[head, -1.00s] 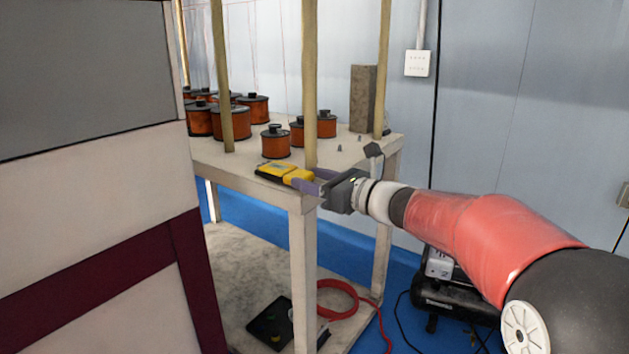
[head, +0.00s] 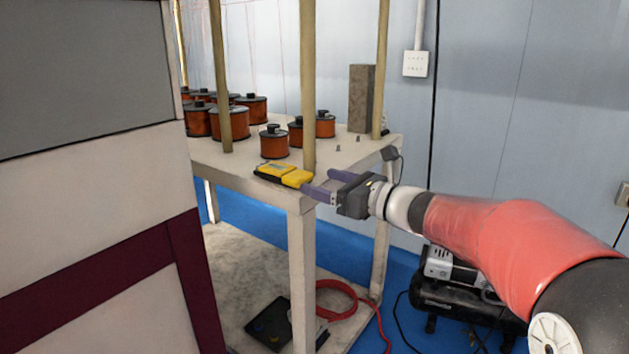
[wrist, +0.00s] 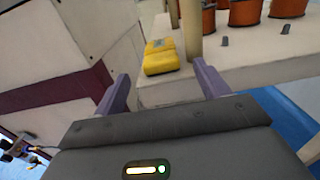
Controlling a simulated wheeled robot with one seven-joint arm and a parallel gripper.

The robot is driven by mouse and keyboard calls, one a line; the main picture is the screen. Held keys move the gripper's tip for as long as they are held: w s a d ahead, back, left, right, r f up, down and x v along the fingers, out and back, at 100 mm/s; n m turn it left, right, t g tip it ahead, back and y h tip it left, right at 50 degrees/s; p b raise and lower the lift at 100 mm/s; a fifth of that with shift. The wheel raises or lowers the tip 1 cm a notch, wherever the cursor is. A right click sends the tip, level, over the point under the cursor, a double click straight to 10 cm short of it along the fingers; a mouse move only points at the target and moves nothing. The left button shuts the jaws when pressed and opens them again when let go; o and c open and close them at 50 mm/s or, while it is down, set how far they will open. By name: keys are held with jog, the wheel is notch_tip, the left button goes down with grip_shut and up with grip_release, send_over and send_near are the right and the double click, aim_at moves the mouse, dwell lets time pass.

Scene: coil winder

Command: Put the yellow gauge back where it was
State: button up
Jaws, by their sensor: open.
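The yellow gauge (head: 284,175) lies flat on the light table top, near its front corner, just left of a wooden post. In the wrist view the gauge (wrist: 161,57) lies beyond and between my two fingers, on the table near its edge. My gripper (head: 322,184) is to the right of the gauge, at the table's edge. Its fingers are apart and empty, with a gap between them and the gauge. In the wrist view my gripper (wrist: 160,88) shows both purple fingers spread.
Several copper coil spools (head: 230,123) stand on the table (head: 235,170) behind the gauge. Wooden posts (head: 309,90) rise from the table. A grey block (head: 361,98) stands at the back right. A large cabinet (head: 90,200) fills the left. A black compressor (head: 450,305) sits on the blue floor.

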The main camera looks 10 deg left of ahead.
jog(key=v, duration=0.9)
jog(key=s+d+f+n+g+h, duration=0.25)
jog(key=s+f+n, duration=0.2)
jog(key=s, duration=0.25)
jog(key=s+d+f+n+g+h, duration=0.1)
jog(key=s+f+n+h, duration=0.25)
jog(key=s+n, duration=0.35)
jog(key=s+d+f+n+t+h, duration=0.1)
jog(key=s+d+f+n+h, duration=0.3)
jog(key=d, duration=0.4)
jog(key=s+d+f+n+t+h, duration=0.1)
jog(key=s+d+f+n+h, duration=0.3)
jog(key=s+d+n+h, duration=0.2)
jog(key=shift+s+d+n+h, duration=0.5)
jog(key=shift+s+d, duration=0.35)
jog(key=shift+s, duration=0.4)
jog(key=shift+f, duration=0.15)
notch_tip(320, 180, up, 3)
jog(key=p, duration=0.3)
